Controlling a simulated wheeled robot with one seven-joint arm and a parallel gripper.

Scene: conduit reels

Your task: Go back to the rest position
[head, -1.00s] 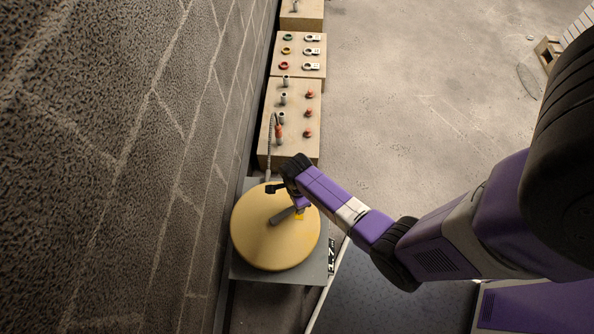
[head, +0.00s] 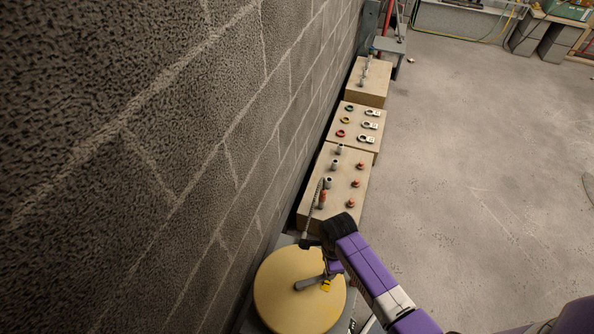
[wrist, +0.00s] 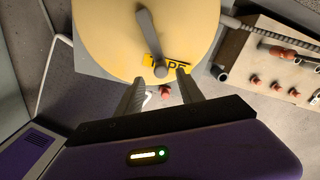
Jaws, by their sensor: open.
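My gripper (wrist: 158,92) is open and empty in the wrist view, its two grey fingers apart just in front of the yellow reel (wrist: 100,35). A grey crank handle (wrist: 148,35) and a yellow tag reading P5 (wrist: 174,62) show on the reel, beyond the fingers. In the head view the reel (head: 285,300) lies at the bottom, below my purple arm's end, and my gripper (head: 328,284) is above its right part. The exact gap between fingers and handle cannot be told.
A block with grey and red pegs (head: 335,185) stands beyond the reel, with a ribbed conduit (head: 312,208) between them. A block with rings and tags (head: 356,125) and another block (head: 369,80) stand farther along the block wall (head: 200,160). Open floor (head: 470,150) lies right.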

